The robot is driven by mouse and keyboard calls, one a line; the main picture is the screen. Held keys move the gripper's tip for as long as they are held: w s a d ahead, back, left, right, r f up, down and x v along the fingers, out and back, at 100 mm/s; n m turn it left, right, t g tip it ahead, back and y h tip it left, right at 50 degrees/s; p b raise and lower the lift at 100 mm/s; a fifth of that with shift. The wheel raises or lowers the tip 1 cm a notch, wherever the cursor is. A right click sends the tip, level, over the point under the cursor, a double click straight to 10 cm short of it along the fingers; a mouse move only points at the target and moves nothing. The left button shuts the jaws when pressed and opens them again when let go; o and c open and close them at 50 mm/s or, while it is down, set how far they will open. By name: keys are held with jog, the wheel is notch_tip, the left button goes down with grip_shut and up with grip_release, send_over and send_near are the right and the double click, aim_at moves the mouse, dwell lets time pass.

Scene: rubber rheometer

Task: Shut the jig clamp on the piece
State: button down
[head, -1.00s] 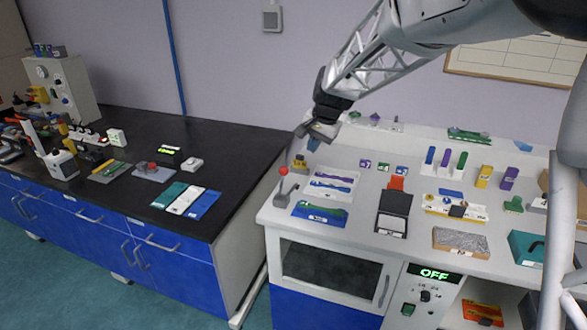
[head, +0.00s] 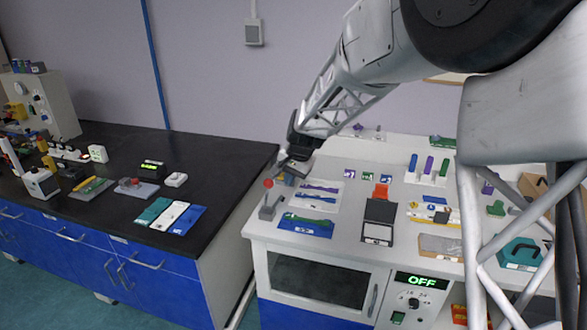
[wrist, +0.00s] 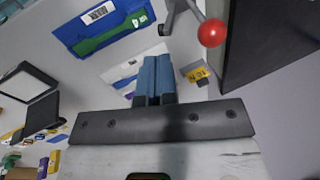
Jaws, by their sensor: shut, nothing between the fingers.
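A grey clamp-like lever with a red ball knob (head: 268,184) stands at the left front of the white counter, its arm raised above a grey base (head: 267,211). I cannot tell for sure that it is the jig clamp, or whether a piece lies in it. My gripper (head: 283,160) is just above and behind the knob, apart from it. In the wrist view the blue fingers (wrist: 154,78) are pressed together and empty. The red knob (wrist: 211,33) shows to their right there.
A blue tray with a green piece (head: 305,226) lies right of the lever. A white sheet with purple shapes (head: 318,194) lies behind it. A yellow block (wrist: 197,74) is near the fingers. The black bench (head: 225,165) is to the left, beyond a gap.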

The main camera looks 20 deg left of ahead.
aim_at(265, 181)
jog(key=shift+w+a+f, duration=0.15)
jog(key=shift+a+f, duration=0.2)
jog(key=shift+a, duration=0.35)
jog(key=shift+w+a+f, duration=0.1)
jog(key=shift+a+f, duration=0.3)
jog(key=shift+a, duration=0.35)
jog(key=shift+w+a+f, duration=0.15)
jog(key=shift+a+f, duration=0.2)
jog(key=shift+a, duration=0.35)
jog(key=shift+a, duration=0.15)
jog(key=shift+a+r+h, duration=0.2)
jog(key=shift+a+h, duration=0.25)
jog(key=shift+a, duration=0.1)
jog(key=shift+a+r+h, duration=0.2)
jog(key=shift+a+h, duration=0.25)
jog(key=shift+a, duration=0.05)
jog(key=shift+a+r+h, duration=0.15)
jog(key=shift+a+h, duration=0.75)
jog(key=shift+a, duration=0.15)
jog(key=a+f+h, duration=0.3)
jog(key=a+h, duration=0.4)
jog(key=a, duration=0.3)
jog(key=shift+f, duration=0.25)
